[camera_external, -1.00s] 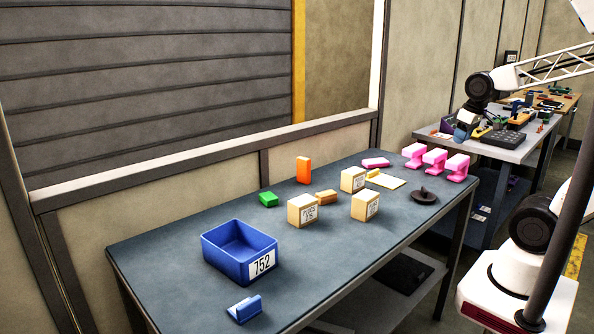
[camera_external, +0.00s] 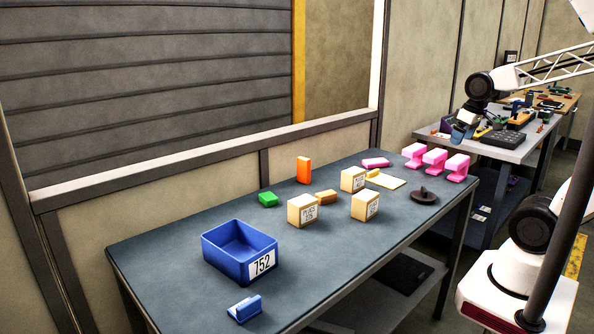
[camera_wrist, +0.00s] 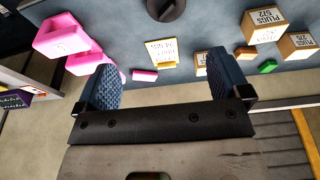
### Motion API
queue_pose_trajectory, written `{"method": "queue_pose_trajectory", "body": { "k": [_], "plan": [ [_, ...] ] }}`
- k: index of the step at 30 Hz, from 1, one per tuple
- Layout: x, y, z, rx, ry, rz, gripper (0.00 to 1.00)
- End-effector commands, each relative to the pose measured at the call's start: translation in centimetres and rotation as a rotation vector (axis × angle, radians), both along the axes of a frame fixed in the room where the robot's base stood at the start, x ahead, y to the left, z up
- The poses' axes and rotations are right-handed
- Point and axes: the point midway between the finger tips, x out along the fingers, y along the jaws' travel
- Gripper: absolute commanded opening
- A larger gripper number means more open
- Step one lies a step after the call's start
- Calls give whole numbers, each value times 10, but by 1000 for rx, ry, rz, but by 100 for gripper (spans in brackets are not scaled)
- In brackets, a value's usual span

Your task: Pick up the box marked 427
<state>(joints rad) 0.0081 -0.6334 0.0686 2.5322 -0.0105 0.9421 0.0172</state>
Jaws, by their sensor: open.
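Three tan boxes with white labels stand on the blue-grey table: a left one (camera_external: 302,211), a back one (camera_external: 352,180) and a right one (camera_external: 365,206). Their numbers are too small to read surely in the external view. In the wrist view one box reads PLUGS 572 (camera_wrist: 265,24) and another reads PLUGS 275 (camera_wrist: 298,44). A third box (camera_wrist: 201,62) is partly hidden behind a finger, its number unreadable. I cannot make out 427 on any box. My gripper (camera_wrist: 166,84) is open and empty, apart from the boxes.
A blue bin marked 752 (camera_external: 225,256) and a small blue piece (camera_external: 245,308) are at the table's near left. Green (camera_external: 267,199) and orange (camera_external: 304,170) blocks, a yellow card (camera_external: 388,181), a dark knobbed disc (camera_external: 424,196) and pink pieces (camera_external: 435,161) lie around the boxes.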

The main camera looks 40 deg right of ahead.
Motion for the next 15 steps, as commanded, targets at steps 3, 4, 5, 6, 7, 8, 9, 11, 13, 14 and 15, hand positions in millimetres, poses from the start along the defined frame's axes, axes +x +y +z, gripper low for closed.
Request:
{"method": "queue_pose_trajectory", "body": {
  "k": [3, 4, 5, 6, 7, 8, 9, 11, 13, 14, 15],
  "plan": [
    [1, 0, 0, 3, 2, -2, 95],
    [1, 0, 0, 4, 4, -4, 95],
    [2, 1, 0, 7, 6, -7, 95],
    [3, 1, -1, 12, 10, -13, 95],
    [5, 2, -1, 18, 14, -18, 95],
    [6, 2, -1, 25, 18, -25, 95],
    [9, 3, -2, 36, 27, -37, 95],
    [14, 5, -3, 55, 44, -57, 95],
    [22, 8, -5, 85, 65, -89, 95],
    [26, 9, -6, 100, 75, -106, 95],
    [32, 11, -8, 120, 93, -128, 95]
  ]
}}
